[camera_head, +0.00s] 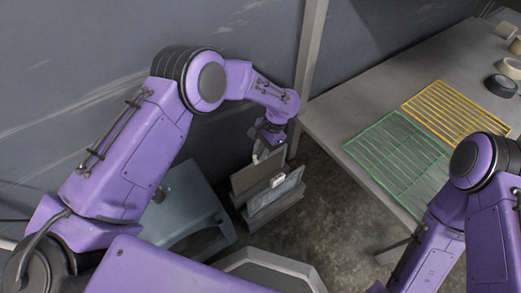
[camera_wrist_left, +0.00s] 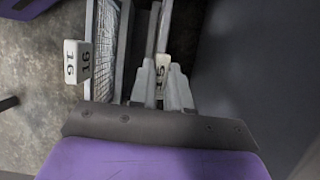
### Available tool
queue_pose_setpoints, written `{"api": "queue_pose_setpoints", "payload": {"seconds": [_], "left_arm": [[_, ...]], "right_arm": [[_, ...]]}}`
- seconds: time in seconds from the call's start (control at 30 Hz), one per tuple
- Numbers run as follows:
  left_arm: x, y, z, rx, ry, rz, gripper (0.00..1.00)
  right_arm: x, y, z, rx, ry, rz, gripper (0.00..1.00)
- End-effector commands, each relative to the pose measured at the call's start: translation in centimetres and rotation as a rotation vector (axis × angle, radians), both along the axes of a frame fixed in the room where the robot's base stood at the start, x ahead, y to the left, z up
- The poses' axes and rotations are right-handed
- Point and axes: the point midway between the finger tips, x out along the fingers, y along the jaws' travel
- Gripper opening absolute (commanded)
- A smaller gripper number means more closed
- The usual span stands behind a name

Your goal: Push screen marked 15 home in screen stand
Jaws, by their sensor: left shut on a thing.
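Screen 15 (camera_head: 252,175) is a dark grey panel standing upright behind another screen in the screen stand (camera_head: 277,214). In the left wrist view its small tag marked 15 (camera_wrist_left: 161,66) shows between the fingers. My left gripper (camera_head: 264,153) points down at the top edge of this screen and is shut on it; it also shows in the left wrist view (camera_wrist_left: 163,88). The fingers and wrist hide part of the top edge. The bottom of the screen is hidden, so its depth in the stand cannot be told. My right gripper is out of view.
Screen 16 (camera_head: 273,194), with a white tag marked 16 (camera_wrist_left: 76,62), stands close in front of screen 15. A blue-grey box-like unit (camera_head: 190,205) is at left. A table (camera_head: 340,110) with green (camera_head: 398,158) and yellow racks (camera_head: 458,112) is at right.

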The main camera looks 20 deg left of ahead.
Motion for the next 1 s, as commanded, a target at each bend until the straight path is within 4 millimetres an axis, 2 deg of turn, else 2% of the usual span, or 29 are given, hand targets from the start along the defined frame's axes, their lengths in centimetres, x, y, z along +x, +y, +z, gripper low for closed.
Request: {"api": "queue_pose_setpoints", "payload": {"seconds": [0.93,0.97,1.0], "left_arm": [[0.0,0.0,-1.1,0.0,-0.001,0.0,0.0],[0.0,0.0,-1.1,0.0,-0.001,0.0,0.23],[0.0,0.0,-1.1,0.0,-0.001,0.0,0.36]], "right_arm": [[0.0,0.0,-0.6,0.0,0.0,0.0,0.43],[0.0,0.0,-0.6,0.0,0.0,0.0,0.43],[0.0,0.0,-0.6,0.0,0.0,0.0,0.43]]}}
